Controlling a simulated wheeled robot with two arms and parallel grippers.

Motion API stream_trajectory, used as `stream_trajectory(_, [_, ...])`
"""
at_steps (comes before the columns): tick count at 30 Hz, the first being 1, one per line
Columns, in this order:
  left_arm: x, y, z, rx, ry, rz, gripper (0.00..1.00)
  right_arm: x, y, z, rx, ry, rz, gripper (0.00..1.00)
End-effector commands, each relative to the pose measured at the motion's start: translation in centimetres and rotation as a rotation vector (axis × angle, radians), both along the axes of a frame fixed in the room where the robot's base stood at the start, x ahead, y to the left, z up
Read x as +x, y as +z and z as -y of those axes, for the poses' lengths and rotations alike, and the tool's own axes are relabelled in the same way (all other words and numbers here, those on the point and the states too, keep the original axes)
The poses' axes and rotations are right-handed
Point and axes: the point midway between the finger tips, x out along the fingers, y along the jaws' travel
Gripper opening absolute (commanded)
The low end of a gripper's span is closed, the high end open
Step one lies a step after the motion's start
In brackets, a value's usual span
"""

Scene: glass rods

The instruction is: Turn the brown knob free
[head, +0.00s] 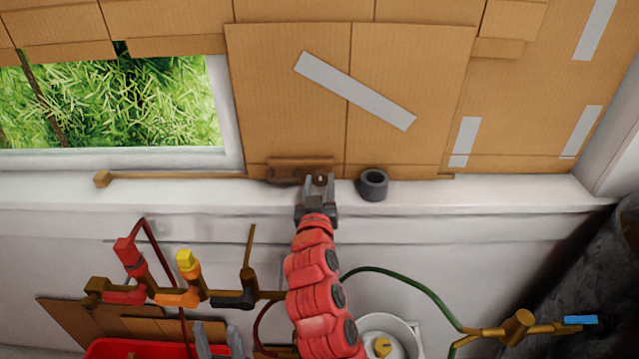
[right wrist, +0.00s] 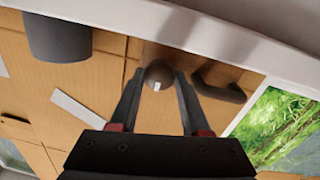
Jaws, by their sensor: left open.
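The brown knob (right wrist: 158,76) is a small round piece with a pale mark, on a brown wooden plate at the window sill. In the head view it shows only as a small dark spot (head: 320,179) between the fingers of my right gripper (head: 319,190). In the right wrist view the fingertips (right wrist: 160,72) stand one on each side of the knob, very close to it. I cannot tell whether they press on it. My left gripper (head: 215,340) is at the bottom left, open, below the pipe with valves and away from the knob.
A dark grey hollow cylinder (head: 373,184) stands on the sill just right of my right gripper. A brown rod (head: 175,176) lies along the sill at left. Below are a pipe with coloured valves (head: 180,294), a red bin (head: 130,349) and a green hose (head: 405,280).

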Motion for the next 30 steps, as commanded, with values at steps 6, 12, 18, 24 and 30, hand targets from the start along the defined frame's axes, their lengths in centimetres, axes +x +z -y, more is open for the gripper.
stream_trajectory(6, [0.0, 0.0, 0.0, 0.000, 0.000, 0.000, 0.50, 0.0, 0.0, 0.0, -0.001, 0.000, -0.001, 0.00])
stream_trajectory(12, [0.0, -0.1, 0.0, 0.000, 0.000, 0.000, 0.50, 0.0, 0.0, 0.0, -0.010, -0.001, 0.000, 0.00])
stream_trajectory(18, [0.0, -0.4, 0.0, 0.000, 0.000, 0.000, 0.50, 0.0, -0.1, 0.0, -0.069, -0.002, -0.001, 0.00])
stream_trajectory(24, [0.0, -0.9, 0.0, 0.000, 0.000, 0.000, 0.50, 0.0, -0.3, 0.0, -0.202, 0.000, -0.001, 0.00])
stream_trajectory(30, [0.0, -1.4, 0.0, 0.000, 0.000, 0.000, 0.50, 0.0, -0.2, -0.1, -0.388, 0.000, 0.001, 0.00])
